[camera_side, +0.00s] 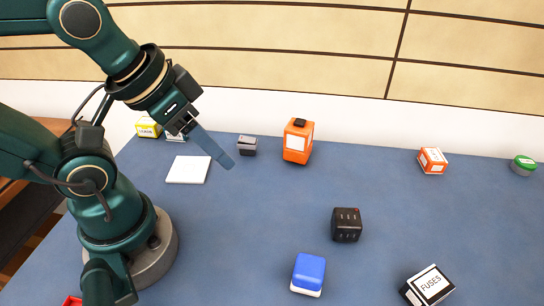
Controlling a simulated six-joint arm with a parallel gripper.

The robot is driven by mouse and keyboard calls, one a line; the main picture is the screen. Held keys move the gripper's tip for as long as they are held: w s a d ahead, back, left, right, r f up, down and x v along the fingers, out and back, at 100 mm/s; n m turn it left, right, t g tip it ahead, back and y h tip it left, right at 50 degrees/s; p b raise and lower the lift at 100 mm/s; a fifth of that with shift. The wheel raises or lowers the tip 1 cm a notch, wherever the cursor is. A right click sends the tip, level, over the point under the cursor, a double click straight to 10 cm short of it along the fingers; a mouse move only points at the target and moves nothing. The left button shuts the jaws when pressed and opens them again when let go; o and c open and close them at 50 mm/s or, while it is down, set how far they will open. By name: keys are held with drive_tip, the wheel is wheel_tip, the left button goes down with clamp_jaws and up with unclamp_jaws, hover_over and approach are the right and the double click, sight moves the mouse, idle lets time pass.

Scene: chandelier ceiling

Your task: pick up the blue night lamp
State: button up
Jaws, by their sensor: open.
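The blue night lamp (309,271) is a small blue block with a white base. It stands on the blue table near the front edge of the view, right of the middle. My gripper (222,158) is open and empty. It hangs above the table at the upper left, well apart from the lamp, and its grey finger points down to the right. The other finger is not clearly visible from this side.
A black cube (347,225) stands behind the lamp, and a fuses box (429,286) lies to its right. An orange device (298,141), a grey item (247,145) and a white square (188,169) are farther back. A small orange box (432,161) and green tin (523,165) stand at right.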

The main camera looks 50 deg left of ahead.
drive_tip(key=o, duration=0.8)
